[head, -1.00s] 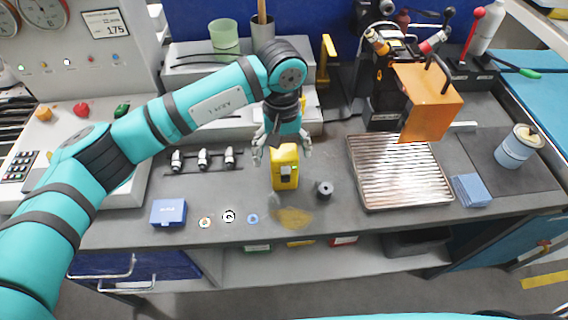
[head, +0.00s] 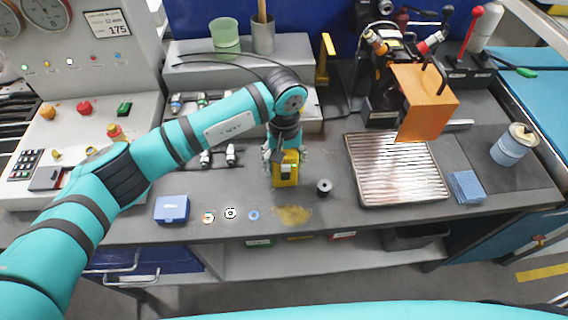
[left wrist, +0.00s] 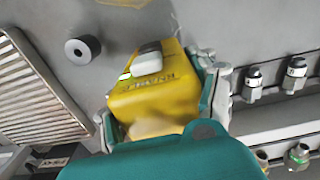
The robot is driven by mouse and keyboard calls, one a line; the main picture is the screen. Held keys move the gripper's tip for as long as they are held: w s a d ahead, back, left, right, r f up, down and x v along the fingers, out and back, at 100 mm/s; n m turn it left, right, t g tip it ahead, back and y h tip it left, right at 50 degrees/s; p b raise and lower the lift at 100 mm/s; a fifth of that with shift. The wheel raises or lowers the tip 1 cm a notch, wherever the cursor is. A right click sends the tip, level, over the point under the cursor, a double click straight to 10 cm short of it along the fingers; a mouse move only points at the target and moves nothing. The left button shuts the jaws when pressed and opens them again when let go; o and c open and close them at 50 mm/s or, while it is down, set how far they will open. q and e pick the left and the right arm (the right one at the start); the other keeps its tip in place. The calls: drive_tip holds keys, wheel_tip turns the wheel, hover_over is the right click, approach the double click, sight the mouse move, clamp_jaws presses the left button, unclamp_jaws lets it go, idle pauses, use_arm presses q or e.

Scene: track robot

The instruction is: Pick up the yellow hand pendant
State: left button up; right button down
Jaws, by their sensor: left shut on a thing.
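The yellow hand pendant (head: 284,178) stands on the grey bench top in the head view, with a pale and dark part on its front. It also fills the middle of the left wrist view (left wrist: 153,98). My left gripper (head: 285,157) comes down on it from above and is shut on it, one finger at each side. In the left wrist view the fingers of my left gripper (left wrist: 163,105) lie along both sides of the pendant. I cannot tell whether its base is touching the bench. My right gripper is not in view.
A small black ring-shaped part (head: 324,186) stands just right of the pendant. A ribbed metal tray (head: 397,203) lies further right. A blue box (head: 172,209) and several small round pieces lie at the front left. Metal fittings (head: 231,155) stand left of the gripper.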

use_arm(q)
drive_tip(key=c, duration=0.5)
drive_tip(key=shift+o, duration=0.2)
drive_tip(key=shift+r, duration=0.1)
drive_tip(key=shift+w+r+b, duration=0.1)
drive_tip(key=shift+r+b, duration=0.3)
drive_tip(key=shift+r, duration=0.05)
drive_tip(key=s+r+b, duration=0.2)
drive_tip(key=s+b, duration=0.1)
drive_tip(key=s, duration=0.5)
drive_tip(key=s+a+r+b, duration=0.1)
drive_tip(key=s+r+b, duration=0.1)
drive_tip(key=s, duration=0.6)
drive_tip(key=shift+a+b, duration=0.15)
drive_tip(key=shift+b, duration=0.25)
drive_tip(key=shift+f, duration=0.1)
